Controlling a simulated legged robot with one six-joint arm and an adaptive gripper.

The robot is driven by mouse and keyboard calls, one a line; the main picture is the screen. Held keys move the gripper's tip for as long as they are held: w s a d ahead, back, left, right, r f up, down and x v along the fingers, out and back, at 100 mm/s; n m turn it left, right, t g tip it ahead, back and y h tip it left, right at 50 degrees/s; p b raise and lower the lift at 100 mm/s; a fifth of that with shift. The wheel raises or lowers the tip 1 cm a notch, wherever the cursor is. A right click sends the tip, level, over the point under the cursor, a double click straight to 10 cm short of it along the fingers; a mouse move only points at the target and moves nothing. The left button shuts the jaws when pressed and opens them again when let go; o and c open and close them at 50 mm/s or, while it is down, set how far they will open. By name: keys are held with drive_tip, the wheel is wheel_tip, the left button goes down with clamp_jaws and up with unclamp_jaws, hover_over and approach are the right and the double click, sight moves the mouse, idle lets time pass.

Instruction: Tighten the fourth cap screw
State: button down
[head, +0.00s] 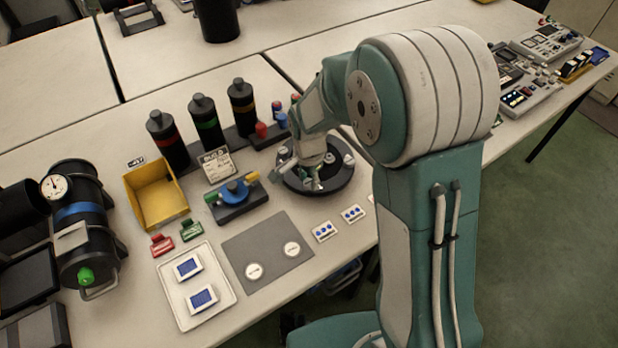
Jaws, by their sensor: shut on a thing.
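A round black dish-like part (340,186) sits on the table near the middle of the view, with several small silver pieces on it that look like cap screws. One cap screw (348,159) shows at its right side. My gripper (313,184) points down over the front of the round part, its fingers shut on what appears to be a cap screw. The held piece is small and mostly hidden by the fingers. My wrist and forearm cover part of the back of the round part.
A blue-topped fixture (236,194) stands left of the round part, by a yellow bin (156,194). Three black cylinders (204,122) stand behind. A grey mat (266,252) with two white discs and a white tray (217,316) lie in front. A gauged cylinder (80,215) is far left.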

sight(307, 181)
drive_tip(key=shift+w+a+r, duration=0.1)
drive_tip(key=shift+w+r, duration=0.05)
drive_tip(key=shift+c, duration=2.4)
unclamp_jaws()
drive_tip(key=shift+o, duration=0.5)
drive_tip(key=shift+a, duration=0.1)
wheel_tip(307, 181, up, 12)
drive_tip(key=shift+f, duration=0.2)
